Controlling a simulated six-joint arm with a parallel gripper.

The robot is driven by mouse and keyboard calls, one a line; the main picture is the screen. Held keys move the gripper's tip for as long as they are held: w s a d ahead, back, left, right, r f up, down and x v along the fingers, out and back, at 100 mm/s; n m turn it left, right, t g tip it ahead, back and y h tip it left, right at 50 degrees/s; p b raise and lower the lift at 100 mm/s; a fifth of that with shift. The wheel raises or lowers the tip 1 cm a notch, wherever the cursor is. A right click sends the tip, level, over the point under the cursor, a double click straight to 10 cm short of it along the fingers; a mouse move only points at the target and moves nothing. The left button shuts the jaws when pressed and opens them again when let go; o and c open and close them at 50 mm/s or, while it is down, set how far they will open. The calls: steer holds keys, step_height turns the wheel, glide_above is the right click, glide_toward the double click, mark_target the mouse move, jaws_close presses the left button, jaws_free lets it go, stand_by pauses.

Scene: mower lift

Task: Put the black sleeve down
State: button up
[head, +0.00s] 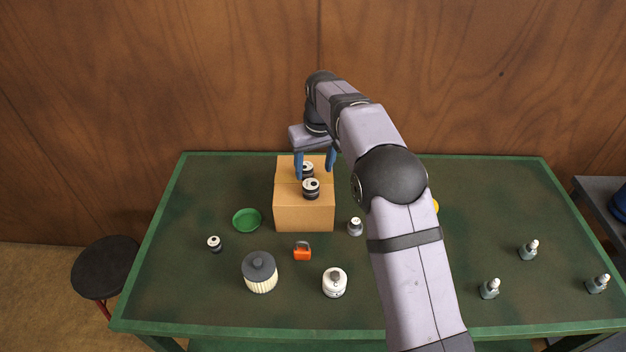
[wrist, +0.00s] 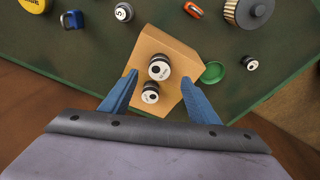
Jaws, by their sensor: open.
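Two small cylinders with black sides and white tops stand on a tan cardboard box (head: 304,215). The nearer sleeve (head: 311,189) and the farther sleeve (head: 308,168) are close together; which is the task's black sleeve I cannot tell. In the wrist view they show as one larger sleeve (wrist: 160,68) and one smaller sleeve (wrist: 150,92). My gripper (head: 315,175) is open above the box, its blue fingers apart on either side of the sleeves, with nothing gripped. A similar small black and white cylinder (head: 214,244) stands on the table at left.
The green table (head: 480,200) holds a green lid (head: 247,220), a pleated filter (head: 260,273), an orange padlock (head: 303,252), a white canister (head: 335,283) and a small grey-white container (head: 355,227). Several bottles stand at right. The back left and right centre are clear.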

steer(key=shift+s+d+r, duration=0.1)
steer(key=shift+s+r, duration=0.05)
steer(key=shift+r, duration=0.75)
steer(key=shift+s+d+r, duration=0.1)
steer(key=shift+s+r, duration=0.05)
steer(key=shift+r, duration=0.75)
steer(key=s+d+f+m, duration=0.1)
steer(key=s+d+f, duration=0.2)
steer(key=s, duration=0.8)
steer(key=s+d+f+m+g, duration=0.1)
steer(key=s+d+f+m, duration=0.1)
steer(key=s+d, duration=0.5)
steer(key=s+d+f+m, duration=0.1)
steer(key=s+d+f, duration=0.3)
steer(key=s, duration=1.2)
steer(key=shift+d+g+h, duration=0.4)
steer(key=shift+d, duration=0.3)
steer(key=shift+f, duration=0.1)
